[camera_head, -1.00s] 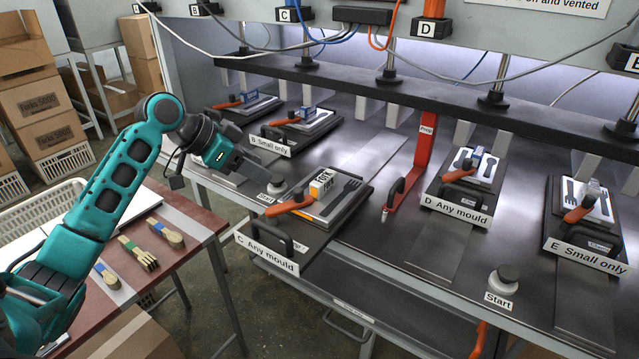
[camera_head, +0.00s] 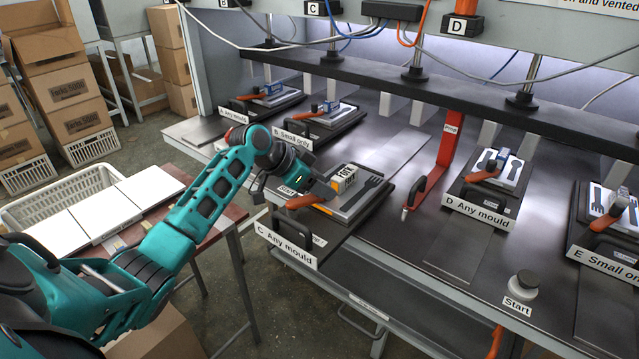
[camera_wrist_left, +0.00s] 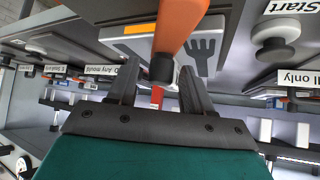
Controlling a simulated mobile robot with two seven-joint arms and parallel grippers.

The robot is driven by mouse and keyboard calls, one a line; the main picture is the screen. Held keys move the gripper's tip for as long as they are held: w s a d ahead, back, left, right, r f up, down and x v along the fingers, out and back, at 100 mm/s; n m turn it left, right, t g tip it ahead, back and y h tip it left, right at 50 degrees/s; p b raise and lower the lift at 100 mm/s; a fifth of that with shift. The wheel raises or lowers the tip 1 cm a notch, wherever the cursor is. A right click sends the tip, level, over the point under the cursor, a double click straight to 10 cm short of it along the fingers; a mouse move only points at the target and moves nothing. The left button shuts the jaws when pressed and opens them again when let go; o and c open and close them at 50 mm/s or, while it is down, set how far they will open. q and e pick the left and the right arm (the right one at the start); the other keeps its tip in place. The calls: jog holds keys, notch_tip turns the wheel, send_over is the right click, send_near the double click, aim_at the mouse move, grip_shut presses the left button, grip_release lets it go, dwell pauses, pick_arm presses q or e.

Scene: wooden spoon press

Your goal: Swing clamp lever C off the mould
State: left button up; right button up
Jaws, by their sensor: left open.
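Clamp lever C (camera_head: 303,202) is an orange handle lying over the near left part of mould C (camera_head: 372,190), a grey plate with a dark fork shape. My right gripper is not in view.
A label plate reading "C Any mould" (camera_head: 285,245) and a dark handle stand in front. A Start button (camera_head: 522,285) sits near the front edge. Stations D and E lie further right.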

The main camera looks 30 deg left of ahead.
pick_arm(q)
grip_shut()
dwell(0.5)
